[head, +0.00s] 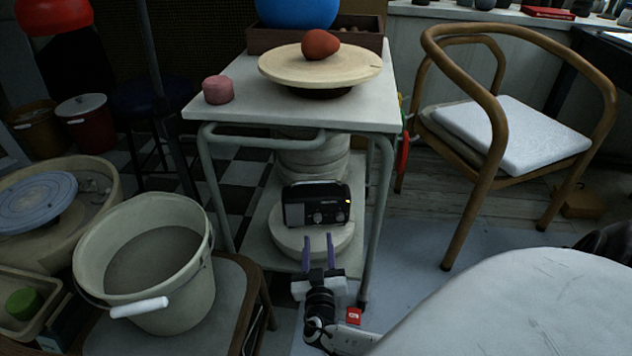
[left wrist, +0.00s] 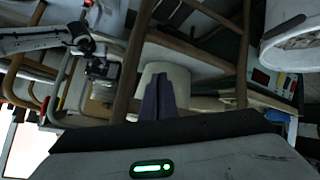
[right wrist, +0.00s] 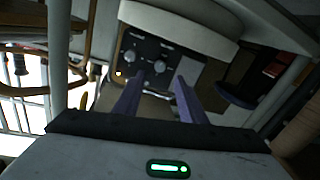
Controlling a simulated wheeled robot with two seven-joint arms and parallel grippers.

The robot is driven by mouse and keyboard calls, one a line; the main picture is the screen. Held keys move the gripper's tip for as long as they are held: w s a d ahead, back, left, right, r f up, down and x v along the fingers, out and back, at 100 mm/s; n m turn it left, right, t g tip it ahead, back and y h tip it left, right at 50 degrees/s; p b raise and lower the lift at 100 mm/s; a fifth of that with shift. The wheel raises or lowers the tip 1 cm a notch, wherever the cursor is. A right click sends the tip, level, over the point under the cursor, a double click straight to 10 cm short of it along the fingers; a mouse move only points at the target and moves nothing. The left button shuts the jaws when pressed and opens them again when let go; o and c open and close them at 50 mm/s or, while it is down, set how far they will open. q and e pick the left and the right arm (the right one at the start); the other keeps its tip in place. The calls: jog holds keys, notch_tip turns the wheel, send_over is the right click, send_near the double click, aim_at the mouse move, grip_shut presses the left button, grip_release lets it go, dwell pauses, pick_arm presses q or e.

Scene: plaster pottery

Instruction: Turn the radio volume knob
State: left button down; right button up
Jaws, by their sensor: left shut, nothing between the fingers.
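A small black radio (head: 302,196) stands on a round pale slab on the lower shelf of the white table, its front facing me. Two silvery knobs are on its front: the left knob (head: 317,218) and the right knob (head: 340,217). My right gripper (head: 318,239) is open and empty in front of the radio, fingertips pointing at its lower front. In the right wrist view the radio (right wrist: 178,52) appears upside down, and one knob (right wrist: 159,67) shows between the fingertips; contact cannot be told. My left gripper (left wrist: 158,78) is shut and empty, away from the radio.
The round slab (head: 338,242) lies under the radio. Table legs (head: 376,225) flank the shelf. The tabletop (head: 240,95) above holds a wheel disc (head: 285,66) with a red-brown lump. A bucket (head: 190,290) stands at left on a chair, and a wooden armchair (head: 480,165) at right.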

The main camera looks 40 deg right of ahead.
aim_at(318, 220)
jog(key=b+x, duration=0.1)
jog(key=x, duration=0.6)
jog(key=shift+s, duration=0.1)
grip_shut()
